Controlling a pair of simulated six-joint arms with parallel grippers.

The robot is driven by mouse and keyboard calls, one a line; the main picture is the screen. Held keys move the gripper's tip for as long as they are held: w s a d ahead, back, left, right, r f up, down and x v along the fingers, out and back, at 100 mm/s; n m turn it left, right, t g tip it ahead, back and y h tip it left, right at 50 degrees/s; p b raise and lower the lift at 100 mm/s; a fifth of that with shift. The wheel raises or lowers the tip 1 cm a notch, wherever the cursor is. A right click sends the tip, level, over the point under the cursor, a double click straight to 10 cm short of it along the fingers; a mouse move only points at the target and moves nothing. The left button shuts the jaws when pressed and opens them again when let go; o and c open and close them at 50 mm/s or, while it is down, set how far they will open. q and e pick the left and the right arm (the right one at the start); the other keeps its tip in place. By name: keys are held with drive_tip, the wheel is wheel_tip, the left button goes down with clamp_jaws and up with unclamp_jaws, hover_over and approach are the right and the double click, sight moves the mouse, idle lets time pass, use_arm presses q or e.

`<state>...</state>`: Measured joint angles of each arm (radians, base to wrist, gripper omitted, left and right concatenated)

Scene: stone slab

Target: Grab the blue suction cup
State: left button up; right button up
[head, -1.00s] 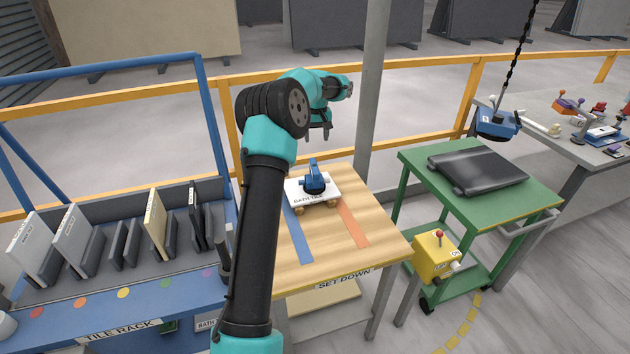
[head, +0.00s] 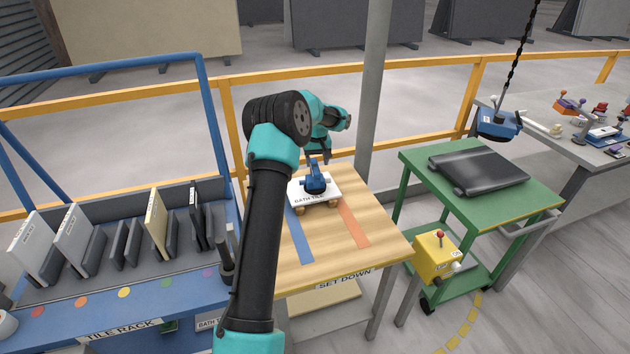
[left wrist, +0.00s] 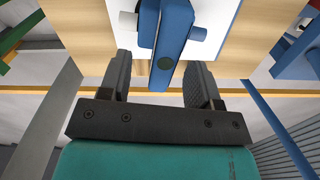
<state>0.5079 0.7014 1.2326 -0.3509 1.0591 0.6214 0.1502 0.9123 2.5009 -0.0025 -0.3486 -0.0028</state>
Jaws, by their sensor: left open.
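The blue suction cup (head: 315,178) stands on a white tile (head: 326,193) marked "BATH TILE", which rests on small wooden supports on the wooden set-down table (head: 350,249). My left gripper (head: 318,156) is just above and behind the cup in the head view. In the left wrist view, the open fingers (left wrist: 158,80) point towards the cup's blue handle (left wrist: 174,28). The handle's near end lies in line with the gap between the fingers. I cannot tell whether they touch it. My right gripper is not in view.
A tile rack (head: 120,315) with upright tiles stands at the left. A green cart (head: 500,215) holding a dark slab stands at the right, with a yellow control box (head: 436,257) lower down. A blue device (head: 497,123) hangs from a chain. A grey post (head: 373,90) rises behind the table.

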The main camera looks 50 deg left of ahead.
sight(315, 166)
use_arm(q)
drive_tip(key=shift+s+a+f, duration=0.1)
drive_tip(key=shift+a+f, duration=0.1)
drive_tip(key=shift+f, duration=1.1)
drive_tip(key=shift+s+a+f, duration=0.1)
drive_tip(key=shift+a+f, duration=0.05)
drive_tip(key=shift+f, duration=1.15)
clamp_jaws()
